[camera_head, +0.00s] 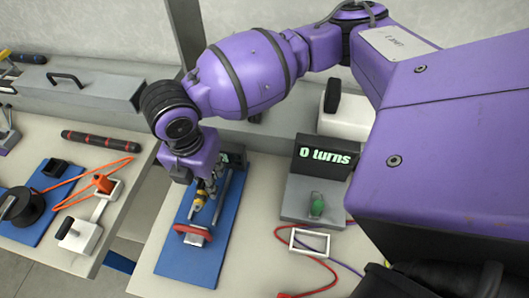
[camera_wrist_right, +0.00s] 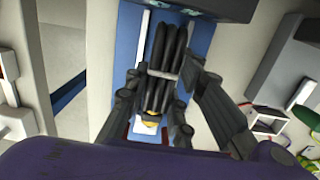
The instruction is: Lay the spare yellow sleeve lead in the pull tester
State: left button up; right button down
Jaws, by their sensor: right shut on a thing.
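My right gripper (camera_head: 207,194) hangs over the blue pull tester (camera_head: 178,262). It is shut on the yellow sleeve lead (camera_head: 197,204), of which a small yellow part shows below the fingers. In the right wrist view, a bundle of black strands with a pale band (camera_wrist_right: 163,73) lies between my gripper's dark fingers (camera_wrist_right: 152,120), with a bit of yellow at its lower end. The tester has a red and white clamp (camera_head: 193,235) at its near end and a metal rail. Whether the lead touches the tester is hidden. My left gripper is out of view.
Right of the tester stands a grey unit with a display reading "0 turns" (camera_head: 325,158), a green part (camera_head: 317,205), a white frame (camera_head: 309,241) and a red cable (camera_head: 322,268). On the left bench are a black spool (camera_head: 22,206), an orange cable and a red-black tool (camera_head: 100,140).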

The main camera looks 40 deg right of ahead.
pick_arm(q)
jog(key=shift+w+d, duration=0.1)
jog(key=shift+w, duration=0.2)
pick_arm(e)
jog(key=shift+f, duration=0.55)
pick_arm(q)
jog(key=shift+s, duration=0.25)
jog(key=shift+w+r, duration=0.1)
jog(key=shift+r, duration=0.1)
pick_arm(e)
jog(key=shift+r, duration=0.1)
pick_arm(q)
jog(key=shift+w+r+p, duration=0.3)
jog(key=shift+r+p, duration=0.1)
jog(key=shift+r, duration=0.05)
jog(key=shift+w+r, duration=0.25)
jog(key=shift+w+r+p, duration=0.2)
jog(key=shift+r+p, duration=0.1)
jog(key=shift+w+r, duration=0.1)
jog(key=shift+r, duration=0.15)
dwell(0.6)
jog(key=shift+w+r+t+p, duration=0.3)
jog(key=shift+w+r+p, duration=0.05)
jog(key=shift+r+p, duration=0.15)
